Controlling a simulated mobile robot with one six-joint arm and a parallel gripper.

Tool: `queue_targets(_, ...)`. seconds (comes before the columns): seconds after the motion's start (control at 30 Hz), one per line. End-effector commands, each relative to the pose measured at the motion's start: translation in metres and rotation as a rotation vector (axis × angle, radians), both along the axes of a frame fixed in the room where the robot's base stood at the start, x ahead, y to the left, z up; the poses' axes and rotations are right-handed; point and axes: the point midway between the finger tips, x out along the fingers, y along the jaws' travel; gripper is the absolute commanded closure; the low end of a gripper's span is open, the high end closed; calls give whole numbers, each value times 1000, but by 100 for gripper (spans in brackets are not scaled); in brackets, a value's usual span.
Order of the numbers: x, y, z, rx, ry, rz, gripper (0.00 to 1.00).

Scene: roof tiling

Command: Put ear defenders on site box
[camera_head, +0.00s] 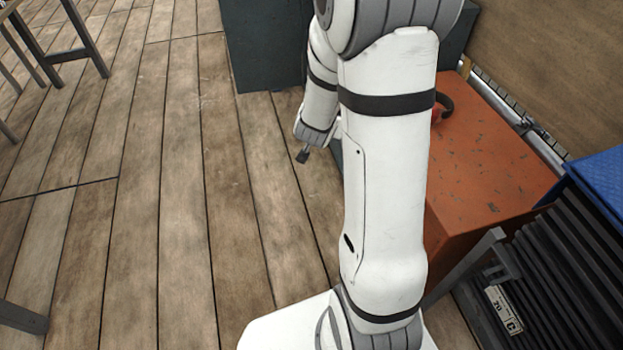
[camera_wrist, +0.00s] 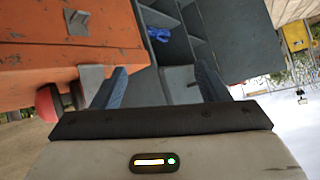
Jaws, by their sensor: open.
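The ear defenders, with a red cup and a black band, rest on the top of the orange site box near its far end in the head view (camera_head: 441,106). My arm partly hides them there. The site box (camera_head: 490,160) stands right of my arm, and its orange side fills the upper left of the wrist view (camera_wrist: 60,40). In the wrist view a red and dark piece of the ear defenders (camera_wrist: 48,102) shows left of my fingers. My gripper (camera_wrist: 160,85) is open with nothing between its fingers, apart from the ear defenders. In the head view only a dark fingertip shows (camera_head: 303,156).
A dark grey cabinet (camera_head: 262,50) stands beyond the box. In the wrist view, grey shelves hold a blue item (camera_wrist: 158,33). Black slatted crates with a blue cover (camera_head: 602,185) stand close at the right.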

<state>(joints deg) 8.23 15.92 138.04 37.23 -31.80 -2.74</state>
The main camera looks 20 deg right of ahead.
Motion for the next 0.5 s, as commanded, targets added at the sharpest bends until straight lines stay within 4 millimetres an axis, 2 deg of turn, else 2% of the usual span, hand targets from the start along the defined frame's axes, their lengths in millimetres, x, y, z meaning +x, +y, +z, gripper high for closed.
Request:
queue_targets(0.03,-3,24,12,43,32,89,32)
queue_targets(0.1,-15,55,22,94,101,210,32)
queue_targets(0.23,-54,105,38,151,257,422,32)
queue_targets(0.4,-129,140,58,151,508,629,32)
queue_targets(0.5,-172,145,67,126,647,706,32)
